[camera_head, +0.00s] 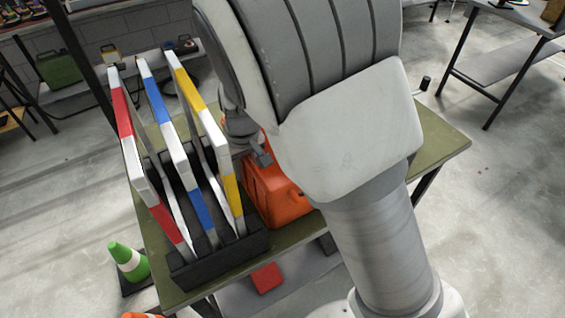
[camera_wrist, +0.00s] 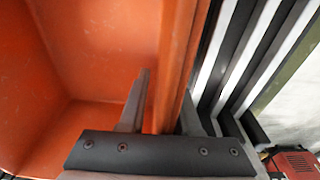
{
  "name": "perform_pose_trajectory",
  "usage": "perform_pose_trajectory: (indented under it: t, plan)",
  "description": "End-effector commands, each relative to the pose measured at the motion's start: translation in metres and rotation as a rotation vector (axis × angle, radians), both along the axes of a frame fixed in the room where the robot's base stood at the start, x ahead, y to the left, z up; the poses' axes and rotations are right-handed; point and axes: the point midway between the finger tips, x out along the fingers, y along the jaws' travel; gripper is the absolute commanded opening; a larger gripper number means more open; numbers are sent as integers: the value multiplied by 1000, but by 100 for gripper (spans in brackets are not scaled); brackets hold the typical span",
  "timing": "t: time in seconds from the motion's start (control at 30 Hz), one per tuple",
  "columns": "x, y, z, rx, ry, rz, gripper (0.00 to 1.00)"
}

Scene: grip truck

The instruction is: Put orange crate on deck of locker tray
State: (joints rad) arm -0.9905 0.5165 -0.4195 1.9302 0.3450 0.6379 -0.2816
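The orange crate (camera_head: 270,195) stands on an olive-topped table (camera_head: 445,145), partly hidden behind my arm. In the wrist view the crate's inside (camera_wrist: 95,50) fills the left half and looks empty where visible. My gripper (camera_wrist: 167,95) straddles one crate wall, with one finger inside and one outside. A thin gap shows between the inner finger and the wall, so the fingers look open. In the head view my gripper (camera_head: 258,157) is at the crate's upper left edge, mostly hidden. I cannot identify the locker tray.
A black rack (camera_head: 215,260) with red, blue and yellow striped barrier frames stands close left of the crate. A green cone (camera_head: 128,262) is on the floor at left. A red object (camera_head: 267,278) shows below the table. Another table (camera_head: 500,65) stands at right, with open floor between.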

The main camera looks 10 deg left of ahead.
Motion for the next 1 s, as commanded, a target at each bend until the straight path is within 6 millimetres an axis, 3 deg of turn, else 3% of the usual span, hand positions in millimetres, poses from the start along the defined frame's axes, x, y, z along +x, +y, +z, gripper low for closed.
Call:
perform_pose_trajectory:
  t: [0.03,0.17,1.0]
  plan:
    - [0,0,0,0,0,0,21]
    - [0,0,0,0,0,0,0]
    - [0,0,1,1,-1,0,0]
